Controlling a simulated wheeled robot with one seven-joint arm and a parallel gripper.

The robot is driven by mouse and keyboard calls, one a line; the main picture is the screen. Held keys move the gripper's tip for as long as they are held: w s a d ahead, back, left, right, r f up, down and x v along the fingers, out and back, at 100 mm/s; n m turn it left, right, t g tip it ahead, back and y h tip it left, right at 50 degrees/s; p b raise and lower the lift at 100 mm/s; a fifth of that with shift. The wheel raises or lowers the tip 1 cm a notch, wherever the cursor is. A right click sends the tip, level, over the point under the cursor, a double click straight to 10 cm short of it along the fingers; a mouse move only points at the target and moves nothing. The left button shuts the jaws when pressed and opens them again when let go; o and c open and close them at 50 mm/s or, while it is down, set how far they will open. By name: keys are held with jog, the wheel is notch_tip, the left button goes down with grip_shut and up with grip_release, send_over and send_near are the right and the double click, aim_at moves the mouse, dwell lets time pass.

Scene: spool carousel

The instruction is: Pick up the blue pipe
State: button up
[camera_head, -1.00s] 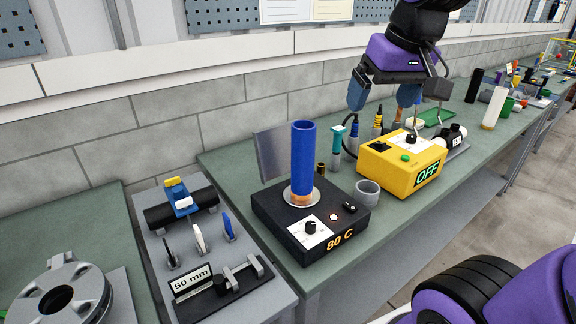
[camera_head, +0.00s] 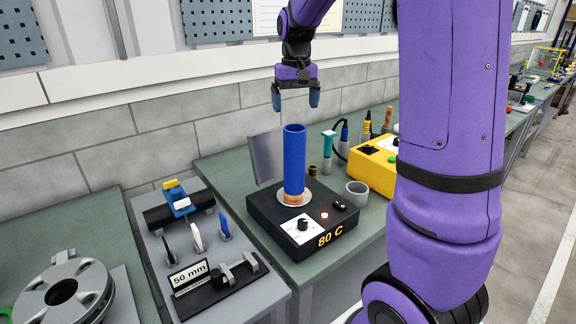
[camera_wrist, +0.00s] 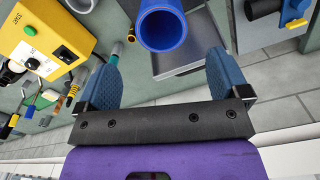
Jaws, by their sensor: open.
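The blue pipe (camera_head: 294,160) stands upright on the round plate of a black heater box (camera_head: 302,224) whose display reads 80 C. Its lower end shows an orange-brown band. My gripper (camera_head: 296,98) is open and empty, with its fingers pointing down above the pipe's top, apart from it. In the wrist view the pipe's open end (camera_wrist: 163,26) shows at the top, roughly between but beyond the two blue fingertips (camera_wrist: 158,72).
A grey metal panel (camera_head: 266,156) stands behind the pipe. A grey cup (camera_head: 357,193), several upright tools and a yellow box (camera_head: 373,165) are to its right. A grey stand with a 50 mm sign (camera_head: 189,278) is at left. My arm hides part of the bench.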

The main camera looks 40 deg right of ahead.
aim_at(295, 137)
jog(key=f, duration=1)
jog(key=shift+s+a+f, duration=0.1)
jog(key=shift+s+a, duration=0.05)
jog(key=shift+s, duration=0.05)
jog(key=shift+c, duration=0.2)
jog(key=c, duration=1.6)
jog(key=shift+o, duration=0.2)
jog(key=shift+r, duration=0.2)
